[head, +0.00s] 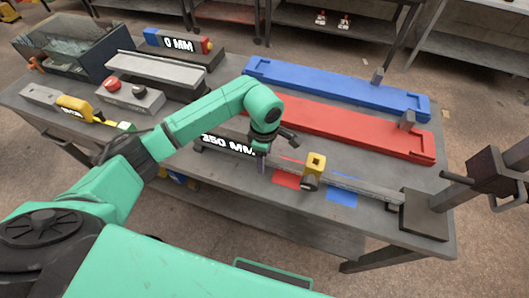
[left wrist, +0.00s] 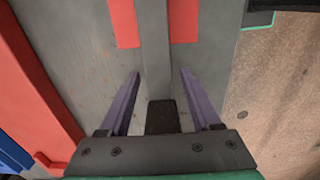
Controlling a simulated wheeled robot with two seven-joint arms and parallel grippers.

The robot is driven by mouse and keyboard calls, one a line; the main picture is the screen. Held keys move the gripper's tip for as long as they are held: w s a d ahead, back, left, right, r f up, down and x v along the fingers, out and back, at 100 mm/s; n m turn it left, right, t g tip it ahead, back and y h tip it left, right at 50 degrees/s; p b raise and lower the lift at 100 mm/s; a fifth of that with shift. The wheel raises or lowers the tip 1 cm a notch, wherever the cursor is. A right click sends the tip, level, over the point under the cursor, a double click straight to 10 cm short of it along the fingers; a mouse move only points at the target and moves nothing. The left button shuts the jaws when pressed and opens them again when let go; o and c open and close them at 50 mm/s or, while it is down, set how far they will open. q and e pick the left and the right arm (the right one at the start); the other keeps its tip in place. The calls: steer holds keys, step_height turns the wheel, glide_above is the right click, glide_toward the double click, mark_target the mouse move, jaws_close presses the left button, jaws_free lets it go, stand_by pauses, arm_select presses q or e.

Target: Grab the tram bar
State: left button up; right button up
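The tram bar is a long grey bar (head: 352,184) lying along the front of the bench, crossing a red patch and a blue patch. It also shows in the left wrist view (left wrist: 154,45), running up the middle, with a dark block (left wrist: 163,117) at its near end. My left gripper (head: 263,165) points down over the bar's left part, beside the black "350 MM" label (head: 228,146). In the left wrist view the purple fingers of my left gripper (left wrist: 159,74) are apart, one on each side of the bar, with gaps showing. My right gripper is not in view.
A yellow block (head: 315,164) sits at the bar's middle. A dark post (head: 490,172) and base plate (head: 425,214) stand at the right. A red tray (head: 350,128) and blue tray (head: 330,88) lie behind. A yellow tool (head: 80,108) lies at left.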

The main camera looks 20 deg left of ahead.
arm_select(q)
jaws_close()
steer(key=shift+w+r, duration=0.15)
stand_by(1.1)
